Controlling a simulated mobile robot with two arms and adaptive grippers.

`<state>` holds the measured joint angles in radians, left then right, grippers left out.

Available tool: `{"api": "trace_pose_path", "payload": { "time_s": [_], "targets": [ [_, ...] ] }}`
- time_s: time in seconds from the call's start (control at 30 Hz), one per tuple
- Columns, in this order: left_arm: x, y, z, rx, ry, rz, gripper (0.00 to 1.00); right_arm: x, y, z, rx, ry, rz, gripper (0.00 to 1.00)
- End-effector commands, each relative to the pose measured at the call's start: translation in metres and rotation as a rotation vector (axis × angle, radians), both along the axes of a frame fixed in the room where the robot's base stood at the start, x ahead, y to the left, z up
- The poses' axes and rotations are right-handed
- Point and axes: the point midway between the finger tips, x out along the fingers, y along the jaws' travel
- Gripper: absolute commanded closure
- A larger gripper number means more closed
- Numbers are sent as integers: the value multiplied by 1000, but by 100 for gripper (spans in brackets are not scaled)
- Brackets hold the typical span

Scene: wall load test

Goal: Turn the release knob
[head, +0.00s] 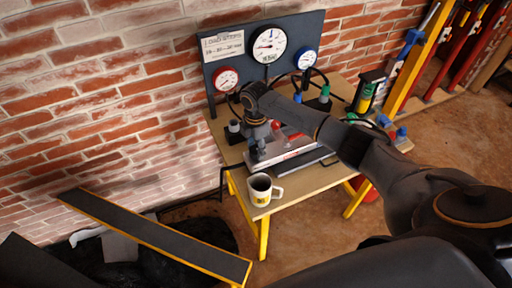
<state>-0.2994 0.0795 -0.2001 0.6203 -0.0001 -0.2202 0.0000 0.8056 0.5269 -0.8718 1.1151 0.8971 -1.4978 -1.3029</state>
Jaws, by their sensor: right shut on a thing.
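My right gripper (258,142) reaches in from the right over the table and points down at the near left end of a silver and red hand pump (290,152). Its fingers are shut at the pump's end, on what appears to be the release knob. The knob is hidden by the fingers, so its turn angle cannot be told. My left gripper is not in view.
The wooden table (316,172) has yellow legs. A mug (262,190) stands at its front left corner. Behind the pump is a dark gauge panel (235,75) with red, white and blue gauges. A yellow-edged dark board (150,232) lies at lower left. Brick wall behind.

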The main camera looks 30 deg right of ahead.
Motion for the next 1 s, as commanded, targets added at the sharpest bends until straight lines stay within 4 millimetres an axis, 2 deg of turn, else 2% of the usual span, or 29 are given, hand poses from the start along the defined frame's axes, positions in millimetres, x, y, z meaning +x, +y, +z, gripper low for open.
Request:
{"api": "trace_pose_path", "payload": {
  "time_s": [0.13, 0.17, 0.23, 0.27, 0.57, 0.67, 0.77, 1.0],
  "targets": [
    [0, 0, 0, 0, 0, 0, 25, -1, 1, -1, 2, 1, 3, 89],
    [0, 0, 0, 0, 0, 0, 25, -1, 1, -1, 1, 1, 3, 52],
    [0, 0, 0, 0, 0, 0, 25, -1, 1, -1, 1, 1, 3, 37],
    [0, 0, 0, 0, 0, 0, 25, -1, 1, -1, 1, 1, 2, 35],
    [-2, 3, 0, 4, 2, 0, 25, 0, 0, 1, 0, 0, 1, 35],
    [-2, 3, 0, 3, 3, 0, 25, 0, 0, 7, 0, -1, 1, 35],
    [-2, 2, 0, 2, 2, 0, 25, 2, 0, 22, 0, -4, 1, 35],
    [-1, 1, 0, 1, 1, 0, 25, 2, 1, 74, 1, -4, 1, 35]
  ]
}}
